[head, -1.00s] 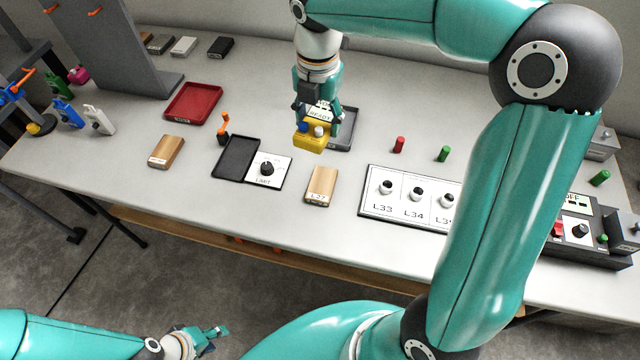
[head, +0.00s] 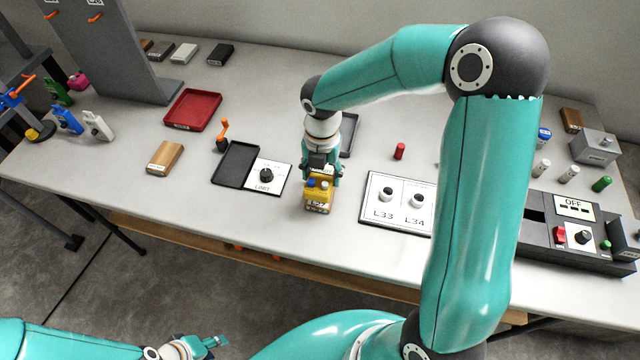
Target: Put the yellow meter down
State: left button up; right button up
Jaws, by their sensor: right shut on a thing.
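The yellow meter (head: 317,197) is held in my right gripper (head: 323,168), which is shut on it from above. The meter has a blue knob and a pale knob on its upper part. It is near the table's front edge, over the place of the wooden block marked L27, and it hides most or all of that block. I cannot tell whether the meter touches the block. My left gripper (head: 214,342) is low at the bottom, away from the table; its opening is too small to read.
A black tray (head: 237,151) and a LIMIT dial panel (head: 270,190) are left of the meter. The L33/L34 panel (head: 372,219) is close on the right, partly behind my arm. A grey tray (head: 349,122) is behind the gripper. A wooden block (head: 165,157) lies farther left.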

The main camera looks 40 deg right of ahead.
aim_at(321, 174)
notch_tip(321, 174, down, 4)
jog(key=shift+f, duration=0.2)
jog(key=o, duration=1.5)
notch_tip(321, 174, up, 12)
jog(key=shift+r, duration=0.1)
jog(key=shift+p, duration=0.35)
